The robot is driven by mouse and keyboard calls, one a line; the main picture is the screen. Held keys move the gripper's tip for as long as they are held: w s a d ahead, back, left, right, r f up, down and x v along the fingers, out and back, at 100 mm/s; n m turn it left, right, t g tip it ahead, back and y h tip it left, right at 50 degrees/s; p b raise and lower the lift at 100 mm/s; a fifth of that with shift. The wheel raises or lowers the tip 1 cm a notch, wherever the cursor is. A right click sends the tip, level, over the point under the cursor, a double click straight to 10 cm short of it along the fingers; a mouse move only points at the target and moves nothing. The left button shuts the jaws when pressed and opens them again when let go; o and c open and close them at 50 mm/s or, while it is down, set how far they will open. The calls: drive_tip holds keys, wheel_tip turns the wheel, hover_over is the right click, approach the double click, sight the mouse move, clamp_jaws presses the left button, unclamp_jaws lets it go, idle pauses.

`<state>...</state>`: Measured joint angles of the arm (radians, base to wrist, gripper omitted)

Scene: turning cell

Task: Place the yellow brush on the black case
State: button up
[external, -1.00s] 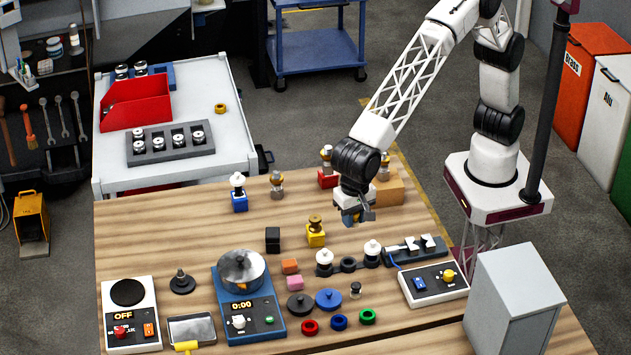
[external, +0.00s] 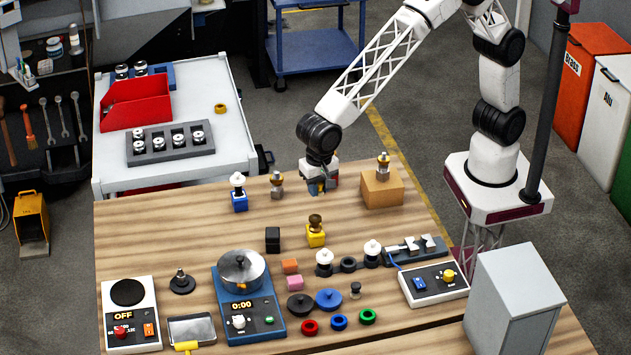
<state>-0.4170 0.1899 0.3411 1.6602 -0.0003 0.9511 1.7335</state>
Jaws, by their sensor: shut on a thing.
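No yellow brush is clearly recognisable. A yellow block with a dark bronze knob (external: 316,236) stands near the table's middle, and a dustpan with a yellow handle (external: 187,346) lies at the front left. The likeliest black case is a small black cube (external: 272,239), left of the yellow block, its top bare. My gripper (external: 320,189) is low at the table's back edge, behind and apart from both. It is shut at the red block (external: 333,180), which it partly covers. The exact hold and the brass piece that stood on this block are hidden.
A blue block with a white knob (external: 239,201) and a brass piece (external: 277,186) stand left of my gripper. A wooden block (external: 382,190) bearing a brass piece stands right.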

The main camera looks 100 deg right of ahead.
drive_tip(key=shift+w+a, duration=0.1)
hover_over(272, 231)
drive_tip(key=shift+a+f, duration=0.1)
drive_tip(key=shift+f, duration=0.6)
idle(0.4)
drive_tip(key=shift+f, duration=1.75)
drive_tip(key=shift+f, duration=0.1)
drive_tip(key=o, duration=0.4)
drive_tip(key=shift+f, duration=0.1)
drive_tip(key=o, duration=0.5)
